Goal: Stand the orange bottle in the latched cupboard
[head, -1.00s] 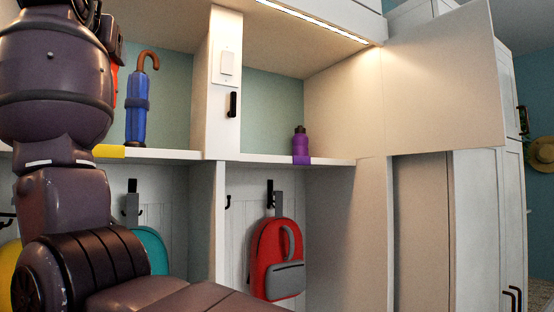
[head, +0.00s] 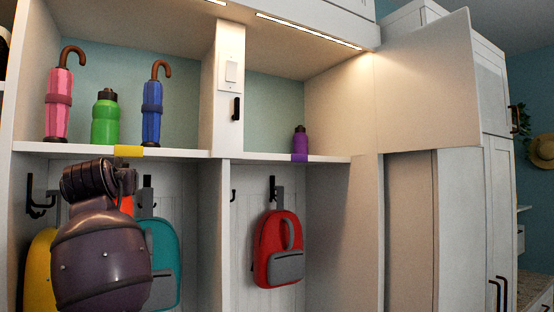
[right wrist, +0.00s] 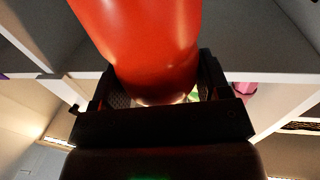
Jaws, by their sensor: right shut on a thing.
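The orange bottle (right wrist: 145,40) fills the top of the right wrist view, shut between the fingers of my right gripper (right wrist: 155,88). In the head view only a sliver of the orange bottle (head: 127,205) shows beside my dark arm, below the left shelf; the rest is hidden. The upper right compartment (head: 275,115), which looks like the cupboard, is open, with a pale door panel (head: 425,85) swung out at its right. A black latch or handle (head: 237,108) is on the post at its left. A purple bottle (head: 300,141) stands inside. My left gripper is not in view.
The left shelf holds a pink umbrella (head: 59,105), a green bottle (head: 105,118) and a blue umbrella (head: 152,108). Yellow tape (head: 128,151) and purple tape (head: 300,158) mark the shelf edges. A red backpack (head: 279,250) hangs below. The right compartment's floor is clear left of the purple bottle.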

